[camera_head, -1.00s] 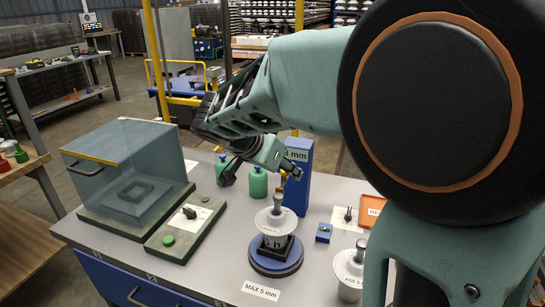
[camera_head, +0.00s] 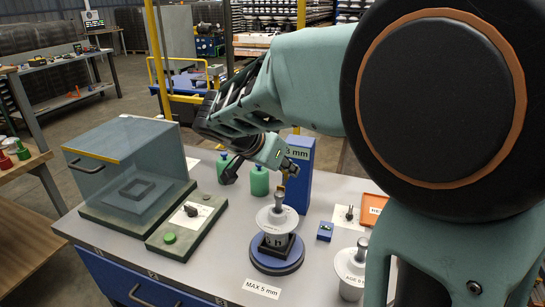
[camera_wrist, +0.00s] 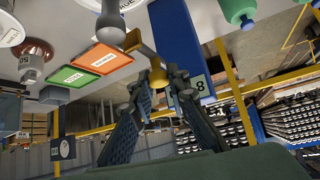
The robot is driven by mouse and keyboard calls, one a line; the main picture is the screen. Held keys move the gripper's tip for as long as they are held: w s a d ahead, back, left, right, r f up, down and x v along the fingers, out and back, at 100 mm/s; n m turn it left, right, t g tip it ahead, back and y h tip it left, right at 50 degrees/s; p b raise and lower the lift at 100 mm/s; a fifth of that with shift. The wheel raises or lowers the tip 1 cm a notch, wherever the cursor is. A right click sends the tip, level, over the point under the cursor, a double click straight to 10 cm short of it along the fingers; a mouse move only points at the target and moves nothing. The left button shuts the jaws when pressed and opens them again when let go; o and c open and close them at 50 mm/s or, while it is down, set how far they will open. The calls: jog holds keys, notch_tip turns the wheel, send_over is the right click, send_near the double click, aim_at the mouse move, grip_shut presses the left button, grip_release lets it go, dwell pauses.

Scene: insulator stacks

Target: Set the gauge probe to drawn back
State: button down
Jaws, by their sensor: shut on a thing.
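The gauge is a blue upright column (camera_head: 300,175) with a white millimetre label, behind an insulator stack (camera_head: 277,220) on a round blue stand (camera_head: 277,258). Its brass probe (camera_head: 283,188) sits by the metal cap on top of the stack. In the wrist view, the brass probe (camera_wrist: 146,50) runs from the blue column (camera_wrist: 175,40) towards the grey cap (camera_wrist: 110,22); I cannot tell whether they touch. My gripper (camera_wrist: 160,84) is shut on the probe's knob end. In the head view my gripper (camera_head: 289,168) is partly hidden by my arm.
A clear-walled box (camera_head: 125,170) stands at the left, beside a green-buttoned plate (camera_head: 185,222). Green bottles (camera_head: 259,180) stand behind the stack. A small blue block (camera_head: 325,231) and another insulator (camera_head: 351,268) are at the right. Orange and green trays (camera_wrist: 103,58) show in the wrist view.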

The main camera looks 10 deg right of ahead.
jog(key=w+b, duration=0.1)
jog(key=w+d+b, duration=0.1)
jog(key=w, duration=0.1)
jog(key=w+d+b, duration=0.1)
jog(key=shift+w+d+f, duration=0.15)
jog(key=shift+f, duration=0.05)
jog(key=shift+w+d+r, duration=0.1)
jog(key=shift+w, duration=0.2)
jog(key=shift+r, duration=0.15)
jog(key=c, duration=1.8)
grip_release()
jog(key=shift+w+d, duration=0.1)
jog(key=shift+d, duration=0.05)
jog(key=v, duration=1.2)
